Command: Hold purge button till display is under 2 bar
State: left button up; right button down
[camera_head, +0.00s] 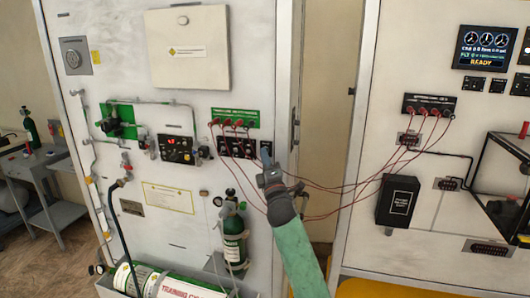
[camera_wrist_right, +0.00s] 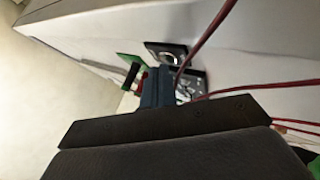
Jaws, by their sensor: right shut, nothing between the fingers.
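My right gripper (camera_head: 267,158) is shut, with its fingertips up against the white cabinet front at the right end of a small black panel (camera_head: 236,147). In the right wrist view its blue-grey fingers (camera_wrist_right: 158,86) are together, close to a black plate (camera_wrist_right: 190,80) with a round fitting; whether they touch it I cannot tell. A black control unit with a small red display (camera_head: 176,149) sits further left on the cabinet; its digits are too small to read. I cannot make out which part is the purge button; it may be hidden by the gripper. My left gripper is not in view.
Red cables (camera_head: 335,187) hang from the cabinet across to the right panel, close around my right wrist. Below are an upright green cylinder (camera_head: 233,240) and a lying training cylinder (camera_head: 175,284). A screen at the right (camera_head: 486,47) reads READY.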

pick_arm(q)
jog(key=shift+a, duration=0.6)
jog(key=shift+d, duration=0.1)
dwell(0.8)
